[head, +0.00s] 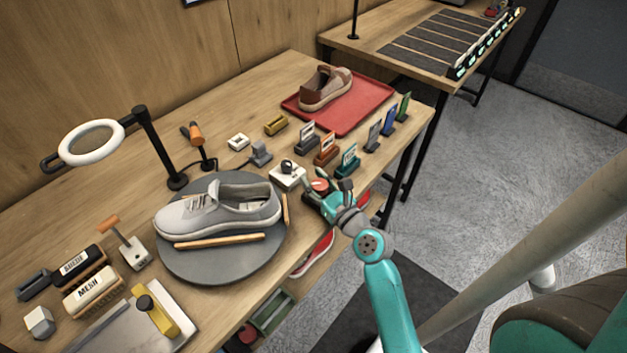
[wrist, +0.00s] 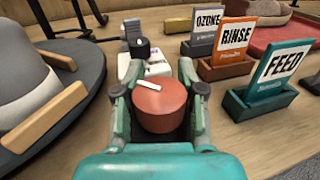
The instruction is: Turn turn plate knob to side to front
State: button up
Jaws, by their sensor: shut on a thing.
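The red turn plate knob (wrist: 162,108) sits between the two fingers of my gripper (wrist: 161,80), which is shut on its sides. In the head view, the knob (head: 319,184) shows as a small red disc at the table's front edge, partly hidden by my gripper (head: 325,190). The round grey turn plate (head: 190,268) lies to the left, carrying a grey sneaker (head: 225,205) with its toe to the left. The knob's base is hidden.
A white box with a black knob (head: 287,176) stands just behind my gripper. Label stands, including FEED (wrist: 283,70) and RINSE (wrist: 232,45), are close on the right. Wooden bars (head: 220,241) edge the sneaker. A red tray (head: 360,108) holds a brown shoe.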

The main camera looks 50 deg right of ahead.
jog(key=shift+s+d+f+m+h, duration=0.15)
jog(key=shift+m+h, duration=0.35)
jog(key=shift+h, duration=0.3)
jog(key=o, duration=0.9)
jog(key=v, duration=1.2)
jog(key=shift+r, duration=0.35)
